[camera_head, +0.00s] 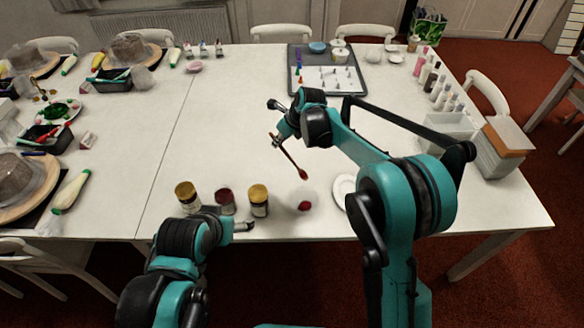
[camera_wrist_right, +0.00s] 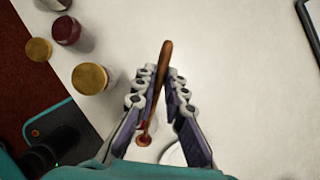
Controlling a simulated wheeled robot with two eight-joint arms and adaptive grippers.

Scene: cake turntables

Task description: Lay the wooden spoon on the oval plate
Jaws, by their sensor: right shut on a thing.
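The wooden spoon (camera_head: 293,161) is reddish-brown and hangs tilted from my right gripper (camera_head: 278,141), above the table and left of the plate. In the right wrist view my right gripper (camera_wrist_right: 160,82) is shut on the spoon (camera_wrist_right: 163,62), which runs lengthwise between the fingers. A white plate (camera_head: 341,186) lies near the front of the table, partly hidden behind my right arm; only a piece of its rim (camera_wrist_right: 172,154) shows in the wrist view. My left gripper (camera_head: 243,226) is low by the table's front edge, apart from the spoon; its opening is unclear.
Three jars, two gold-lidded (camera_head: 187,194) (camera_head: 259,198) and one dark red (camera_head: 225,199), stand near the front edge. A small red item (camera_head: 305,206) lies between jars and plate. A grey tray (camera_head: 348,89) sits at the back. The middle left of the table is clear.

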